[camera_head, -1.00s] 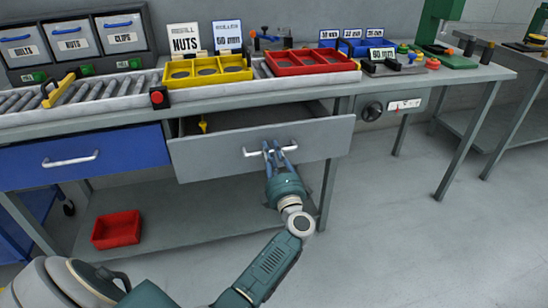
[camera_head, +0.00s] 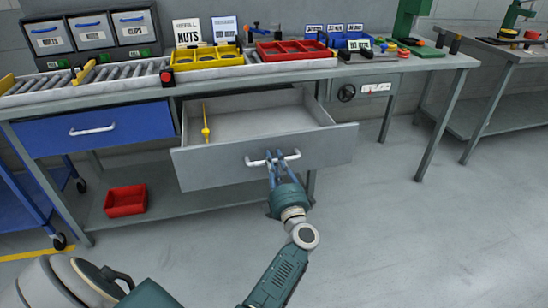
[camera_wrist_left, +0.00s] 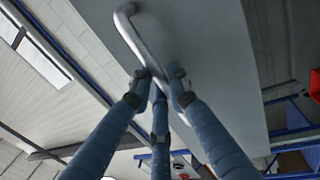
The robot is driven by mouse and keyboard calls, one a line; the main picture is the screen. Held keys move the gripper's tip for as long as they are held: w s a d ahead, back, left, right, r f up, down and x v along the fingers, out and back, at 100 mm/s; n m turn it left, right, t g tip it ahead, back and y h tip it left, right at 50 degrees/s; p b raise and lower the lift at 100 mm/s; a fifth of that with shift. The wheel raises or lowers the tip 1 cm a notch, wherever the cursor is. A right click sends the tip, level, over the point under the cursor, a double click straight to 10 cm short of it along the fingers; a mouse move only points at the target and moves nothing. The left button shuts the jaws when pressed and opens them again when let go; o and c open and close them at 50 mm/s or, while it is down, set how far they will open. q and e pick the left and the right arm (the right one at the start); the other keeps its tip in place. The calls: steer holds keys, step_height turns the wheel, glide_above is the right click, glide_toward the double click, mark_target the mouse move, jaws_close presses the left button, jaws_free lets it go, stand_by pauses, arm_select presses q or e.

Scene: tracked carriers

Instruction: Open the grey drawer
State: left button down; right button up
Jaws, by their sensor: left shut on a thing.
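The grey drawer (camera_head: 220,168) is pulled out from under the workbench, and much of its inside shows. A yellow item (camera_head: 206,131) lies in it near the left side. My left gripper (camera_head: 275,157) is shut on the drawer's white bar handle (camera_head: 290,156), near the middle of the front. In the left wrist view, the fingers (camera_wrist_left: 160,80) close around the handle (camera_wrist_left: 140,40) against the grey front (camera_wrist_left: 205,40). My right gripper is not in view.
A closed blue drawer (camera_head: 120,128) is at the left. A red bin (camera_head: 125,201) sits on the lower shelf. Yellow (camera_head: 207,57) and red (camera_head: 295,53) trays stand on the bench. The floor at the right is clear.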

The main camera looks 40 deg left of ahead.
arm_select(q)
steer(key=shift+s+d+f, duration=0.1)
steer(key=shift+f, duration=0.05)
steer(key=c, duration=1.7)
jaws_free()
steer(key=shift+c, duration=0.2)
